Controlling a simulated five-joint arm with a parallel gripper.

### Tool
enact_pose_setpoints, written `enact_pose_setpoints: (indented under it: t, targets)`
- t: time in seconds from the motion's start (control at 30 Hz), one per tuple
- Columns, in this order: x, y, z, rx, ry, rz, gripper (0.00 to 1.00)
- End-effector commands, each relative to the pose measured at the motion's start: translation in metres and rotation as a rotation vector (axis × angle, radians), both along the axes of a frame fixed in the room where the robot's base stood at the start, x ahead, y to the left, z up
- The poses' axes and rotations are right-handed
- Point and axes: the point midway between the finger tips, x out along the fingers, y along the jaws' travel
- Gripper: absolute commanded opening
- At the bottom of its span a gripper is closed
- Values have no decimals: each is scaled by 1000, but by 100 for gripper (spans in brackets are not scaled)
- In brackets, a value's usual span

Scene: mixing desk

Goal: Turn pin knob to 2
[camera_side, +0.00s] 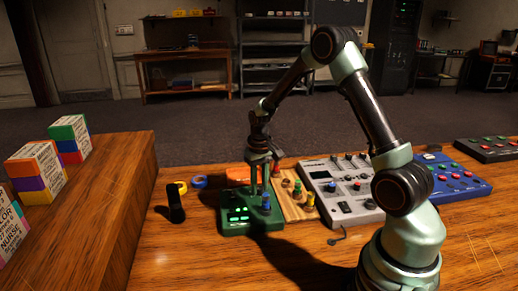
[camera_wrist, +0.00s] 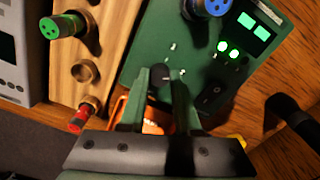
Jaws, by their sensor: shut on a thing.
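The green box (camera_side: 238,222) with lit green displays stands on the desk; in the wrist view its panel (camera_wrist: 152,42) fills the upper middle. My gripper (camera_side: 260,182) reaches down to this box, behind its blue knob (camera_side: 266,202). In the wrist view my gripper (camera_wrist: 164,82) is shut on a small dark knob (camera_wrist: 160,72) on the panel, apparently the pin knob. The fingers hide most of it, and its pointer and any scale numbers cannot be read. The blue knob also shows at the top of the wrist view (camera_wrist: 212,6).
A wooden board (camera_wrist: 92,50) with green, brass and red knobs lies beside the box, then a grey mixer (camera_side: 335,175) and a blue console (camera_side: 462,187). A black upright object (camera_side: 175,203) stands left. An orange thing (camera_side: 237,175) lies behind the box.

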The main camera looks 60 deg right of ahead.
Motion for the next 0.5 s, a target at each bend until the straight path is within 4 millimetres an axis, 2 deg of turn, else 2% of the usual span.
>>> enact_pose_setpoints:
  t: [0.03, 0.5]
  targets:
    - [-1, 5, -1, 3, 11, -5, 0]
    - [-2, 5, -1, 5, 13, -48, 0]
